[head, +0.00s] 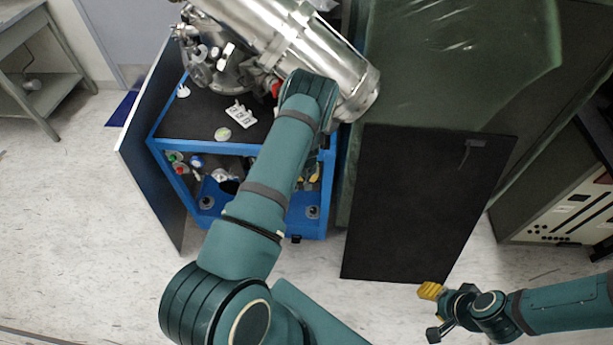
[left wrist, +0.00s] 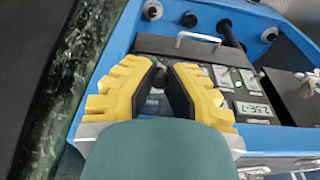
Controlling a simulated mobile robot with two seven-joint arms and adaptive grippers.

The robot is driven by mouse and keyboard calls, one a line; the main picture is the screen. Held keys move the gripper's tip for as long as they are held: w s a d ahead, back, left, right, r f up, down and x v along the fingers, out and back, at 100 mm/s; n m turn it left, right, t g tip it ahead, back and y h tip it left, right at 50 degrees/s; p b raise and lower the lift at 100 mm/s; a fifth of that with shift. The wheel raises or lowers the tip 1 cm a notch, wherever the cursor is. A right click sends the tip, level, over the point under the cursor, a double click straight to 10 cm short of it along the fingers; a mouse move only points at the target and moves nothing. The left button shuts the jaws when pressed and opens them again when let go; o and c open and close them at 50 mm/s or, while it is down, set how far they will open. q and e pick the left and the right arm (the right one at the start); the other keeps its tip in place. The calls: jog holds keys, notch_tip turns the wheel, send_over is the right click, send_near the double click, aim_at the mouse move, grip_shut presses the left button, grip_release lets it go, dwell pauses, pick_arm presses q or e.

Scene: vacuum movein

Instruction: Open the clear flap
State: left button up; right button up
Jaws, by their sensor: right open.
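A large clear sheet with a greenish tint (head: 460,60), the flap as far as I can tell, hangs at the upper right in the head view. Dark green crinkled sheet (left wrist: 75,85) shows at the left in the left wrist view. My left gripper (left wrist: 164,66) has yellow fingers with black pads, apart and with nothing between them, over a blue frame. In the head view my own arm and a steel cylinder hide it. My right gripper (head: 431,290) is open and empty at the lower right, just below the black panel's bottom edge.
A black panel (head: 425,205) stands in front of the sheet. A blue cart (head: 235,143) holds bottles and small parts, with the steel cylinder (head: 300,50) above it. A grey cabinet (head: 560,205) stands at right.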

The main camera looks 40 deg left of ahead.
pick_arm(q)
jog(key=o, duration=0.6)
jog(key=shift+s, duration=0.15)
jog(key=r, duration=0.5)
jog(key=s+r, duration=0.1)
jog(key=r, duration=0.1)
jog(key=shift+d+r, duration=0.15)
jog(key=shift+d, duration=0.25)
jog(key=s+d+f+m+h+b, duration=0.1)
jog(key=s+d, duration=0.3)
jog(key=d, duration=0.3)
jog(key=s+d+f+m+h+b, duration=0.1)
jog(key=s+d+b, duration=0.1)
jog(key=s+d, duration=0.2)
jog(key=s+d+f+m+h+b, duration=0.1)
jog(key=s+d, duration=0.4)
jog(key=d, duration=0.6)
jog(key=shift+f+b, duration=0.1)
jog(key=shift+b, duration=0.3)
jog(key=s+d+r, duration=0.1)
jog(key=d, duration=0.1)
jog(key=s+d+r+m+h, duration=0.1)
jog(key=s+d, duration=0.1)
jog(key=d, duration=0.1)
jog(key=s+d+r+h+b, duration=0.1)
jog(key=s+d, duration=0.1)
jog(key=d, duration=0.1)
jog(key=shift+s+m, duration=0.15)
jog(key=shift+m, duration=0.15)
jog(key=shift+c, duration=0.2)
